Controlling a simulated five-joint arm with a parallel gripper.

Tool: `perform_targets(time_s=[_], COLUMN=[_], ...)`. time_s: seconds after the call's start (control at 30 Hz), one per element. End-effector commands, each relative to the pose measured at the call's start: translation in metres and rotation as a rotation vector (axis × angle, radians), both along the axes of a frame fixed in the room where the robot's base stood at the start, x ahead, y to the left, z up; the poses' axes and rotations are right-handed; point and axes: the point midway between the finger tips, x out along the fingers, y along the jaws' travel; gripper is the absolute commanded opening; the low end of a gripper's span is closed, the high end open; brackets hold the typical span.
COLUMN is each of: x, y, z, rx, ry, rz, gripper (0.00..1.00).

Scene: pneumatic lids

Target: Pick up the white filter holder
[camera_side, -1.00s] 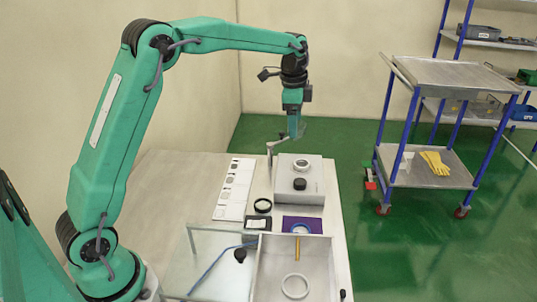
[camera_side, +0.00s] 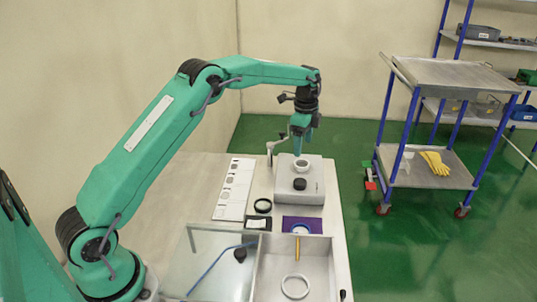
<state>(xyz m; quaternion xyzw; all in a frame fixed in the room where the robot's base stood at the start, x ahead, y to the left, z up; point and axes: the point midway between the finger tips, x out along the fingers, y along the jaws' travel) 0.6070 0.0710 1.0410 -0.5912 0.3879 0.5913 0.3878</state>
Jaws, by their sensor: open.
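My gripper (camera_side: 298,152) points down, with its fingers open, just above the back of the grey box-shaped unit (camera_side: 312,190). A small white round part (camera_side: 301,165) sits on top of that unit, close below the fingertips; whether they touch it is too small to tell. A black knob (camera_side: 299,184) is in front of it on the same unit. A larger white ring (camera_side: 295,286) lies flat in the open metal tray at the front. I cannot tell from the picture which of the two white parts is the filter holder.
A blue-white ring (camera_side: 301,228) lies on a purple mat (camera_side: 316,222). A black ring (camera_side: 263,205) and a white card strip (camera_side: 235,188) are to the left.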

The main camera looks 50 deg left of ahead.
Motion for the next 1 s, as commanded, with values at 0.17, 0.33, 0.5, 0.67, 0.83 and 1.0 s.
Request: perform_targets(time_s=[0.17,0.33,0.5,0.67,0.83,1.0], x=[-0.001,0.000,0.000,0.000,0.001,0.001], y=[0.000,0.000,0.000,0.000,0.000,0.000], z=[-0.014,-0.016,-0.022,-0.039,-0.058,-0.068], rx=[0.000,0.000,0.000,0.000,0.000,0.000], ry=[0.002,0.000,0.001,0.002,0.002,0.000], rz=[0.000,0.001,0.001,0.001,0.001,0.001], gripper=[0.71,0.71,0.71,0.71,0.71,0.71])
